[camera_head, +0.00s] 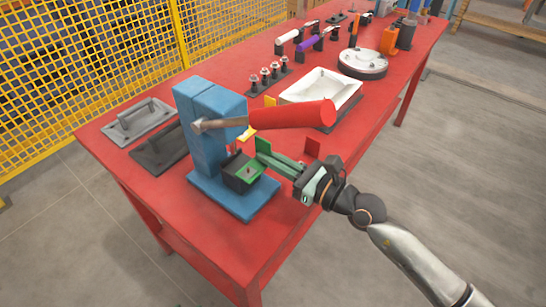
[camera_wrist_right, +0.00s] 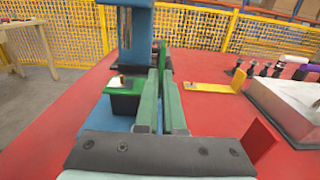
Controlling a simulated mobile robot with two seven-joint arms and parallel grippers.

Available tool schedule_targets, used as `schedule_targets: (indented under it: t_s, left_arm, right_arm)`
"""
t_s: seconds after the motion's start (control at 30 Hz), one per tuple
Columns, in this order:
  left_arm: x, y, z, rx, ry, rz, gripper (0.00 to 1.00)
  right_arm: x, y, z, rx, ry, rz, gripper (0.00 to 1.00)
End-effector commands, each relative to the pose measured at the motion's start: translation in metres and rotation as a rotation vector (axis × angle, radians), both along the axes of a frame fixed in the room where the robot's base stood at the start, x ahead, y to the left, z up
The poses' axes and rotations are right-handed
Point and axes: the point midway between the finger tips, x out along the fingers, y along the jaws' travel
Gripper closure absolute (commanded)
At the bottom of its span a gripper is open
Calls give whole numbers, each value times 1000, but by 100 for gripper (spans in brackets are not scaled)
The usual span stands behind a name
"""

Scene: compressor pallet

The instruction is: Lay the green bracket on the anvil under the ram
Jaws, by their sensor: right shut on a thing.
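The green bracket (camera_head: 249,172) is L-shaped. One leg lies flat at the top of the dark anvil block (camera_head: 237,181), and the other stands upright on the side toward my gripper. In the wrist view the flat leg (camera_wrist_right: 127,88) is over the black anvil (camera_wrist_right: 125,105); I cannot tell whether it fully touches. My right gripper (camera_head: 266,158) comes in from the right, its long green fingers shut on the upright leg. The blue press (camera_head: 207,130) stands behind the anvil with its red lever (camera_head: 293,115) pointing right. The ram is mostly hidden. My left gripper is not in view.
A red bracket (camera_head: 312,148) stands close to my right gripper, and a yellow bracket (camera_wrist_right: 222,86) lies beyond it. A white tray (camera_head: 321,86) is further back. The red table's front is clear.

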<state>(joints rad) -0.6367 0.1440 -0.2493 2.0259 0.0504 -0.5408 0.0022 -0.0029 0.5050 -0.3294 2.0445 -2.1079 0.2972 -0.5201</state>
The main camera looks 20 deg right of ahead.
Motion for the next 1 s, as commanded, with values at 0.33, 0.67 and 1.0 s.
schedule_targets:
  t_s: [0.33,0.67,1.0]
  left_arm:
    - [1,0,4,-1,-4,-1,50]
    - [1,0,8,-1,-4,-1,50]
    - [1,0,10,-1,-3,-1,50]
  right_arm:
    - [4,3,2,3,-3,-1,100]
    - [14,11,2,3,-2,-1,100]
    - [25,19,2,3,-2,0,100]
